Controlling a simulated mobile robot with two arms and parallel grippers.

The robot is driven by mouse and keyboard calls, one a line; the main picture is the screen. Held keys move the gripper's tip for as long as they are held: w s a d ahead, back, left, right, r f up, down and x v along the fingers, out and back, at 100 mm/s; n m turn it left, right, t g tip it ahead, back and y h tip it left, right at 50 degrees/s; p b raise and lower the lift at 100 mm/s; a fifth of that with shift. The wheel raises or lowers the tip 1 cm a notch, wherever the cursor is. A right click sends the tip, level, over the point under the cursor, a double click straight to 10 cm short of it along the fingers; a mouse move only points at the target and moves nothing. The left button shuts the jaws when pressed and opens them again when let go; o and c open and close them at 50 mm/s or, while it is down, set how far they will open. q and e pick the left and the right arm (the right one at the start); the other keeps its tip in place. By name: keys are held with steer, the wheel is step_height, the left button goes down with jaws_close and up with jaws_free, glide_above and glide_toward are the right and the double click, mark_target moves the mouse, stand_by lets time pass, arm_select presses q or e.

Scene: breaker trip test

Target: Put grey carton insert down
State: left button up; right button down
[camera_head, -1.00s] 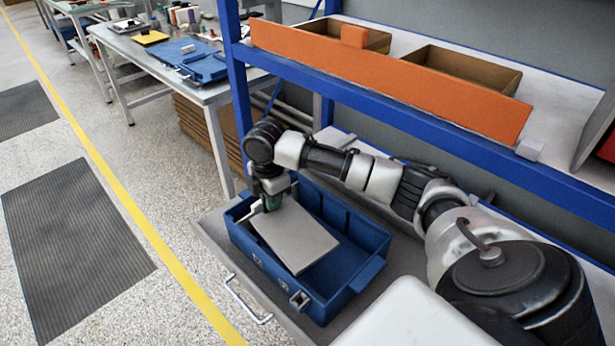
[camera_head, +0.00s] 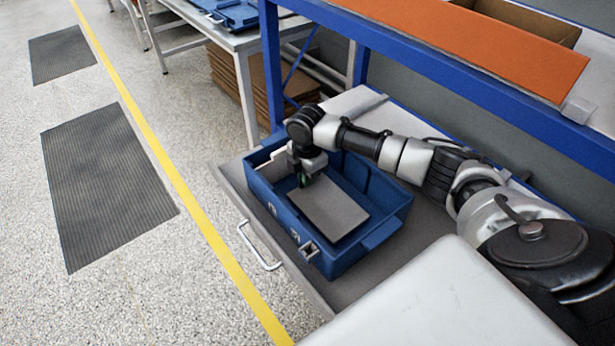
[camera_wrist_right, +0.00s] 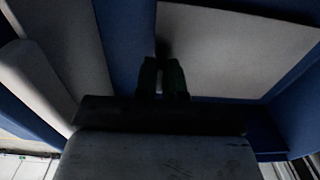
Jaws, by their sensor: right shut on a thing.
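The grey carton insert (camera_head: 330,208) is a flat grey sheet inside the blue crate (camera_head: 352,262), in the head view. It lies within the crate's walls; I cannot tell whether it rests on the floor of the crate. My right gripper (camera_head: 304,181) reaches down into the crate and is shut on the insert's edge at the far-left end. In the right wrist view the dark fingertips (camera_wrist_right: 163,82) meet the near edge of the pale insert (camera_wrist_right: 235,50), with blue crate surfaces around it. My left gripper is not in view.
The crate stands on a grey drawer-like shelf with a handle (camera_head: 258,249). A blue rack post (camera_head: 270,65) and an orange-fronted shelf (camera_head: 480,45) rise behind. A workbench (camera_head: 238,40) stands at the back left.

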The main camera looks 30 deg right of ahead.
steer(key=shift+f, duration=0.35)
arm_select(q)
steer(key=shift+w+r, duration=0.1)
arm_select(e)
steer(key=shift+r, duration=0.1)
steer(key=c, duration=1.2)
jaws_free()
steer(key=shift+r, duration=0.3)
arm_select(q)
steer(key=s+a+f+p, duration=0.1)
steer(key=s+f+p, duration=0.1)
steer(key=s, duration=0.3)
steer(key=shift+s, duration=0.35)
arm_select(e)
step_height(320, 180, up, 12)
steer(key=shift+f, duration=0.25)
